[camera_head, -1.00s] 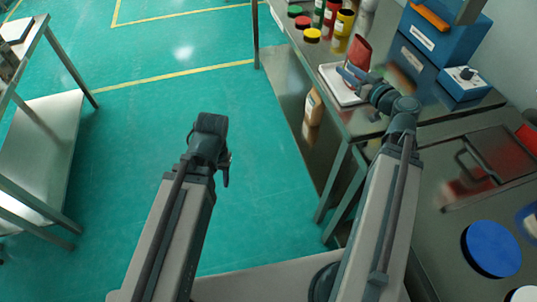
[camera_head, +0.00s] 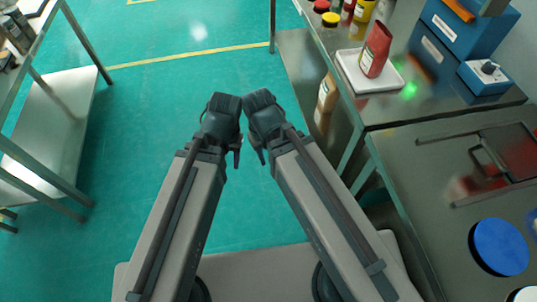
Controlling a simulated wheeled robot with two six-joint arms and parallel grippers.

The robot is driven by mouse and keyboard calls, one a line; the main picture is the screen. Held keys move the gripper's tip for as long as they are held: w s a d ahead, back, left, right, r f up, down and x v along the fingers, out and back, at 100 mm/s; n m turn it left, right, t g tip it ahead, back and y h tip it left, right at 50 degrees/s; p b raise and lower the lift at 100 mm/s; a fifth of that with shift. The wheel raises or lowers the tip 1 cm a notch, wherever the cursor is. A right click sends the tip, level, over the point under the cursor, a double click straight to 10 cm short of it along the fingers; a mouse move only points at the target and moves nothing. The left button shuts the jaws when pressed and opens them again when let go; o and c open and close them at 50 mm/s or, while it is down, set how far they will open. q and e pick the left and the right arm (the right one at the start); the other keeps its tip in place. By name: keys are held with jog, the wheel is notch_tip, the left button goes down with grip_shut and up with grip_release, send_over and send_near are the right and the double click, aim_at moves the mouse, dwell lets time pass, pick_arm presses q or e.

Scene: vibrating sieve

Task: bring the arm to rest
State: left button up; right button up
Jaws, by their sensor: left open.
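My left gripper (camera_head: 237,151) hangs at the end of my folded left arm, over the green floor. It is small in the picture, open, and holds nothing that I can see. My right gripper (camera_head: 258,150) hangs beside it at the end of my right arm, also over the floor and clear of the tables. Its fingers are too small and dark to judge, and nothing shows in it. The two wrists are close together near the middle of the view.
A red bottle (camera_head: 375,50) stands on a white scale (camera_head: 351,76) on the right-hand bench. A blue machine (camera_head: 446,40) is behind it. A blue lid (camera_head: 500,247) lies on the nearer bench. A metal table (camera_head: 77,100) stands left. The floor between is free.

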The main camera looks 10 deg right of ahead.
jog(key=shift+r, duration=0.1)
notch_tip(320, 180, up, 13)
jog(key=p, duration=1.3)
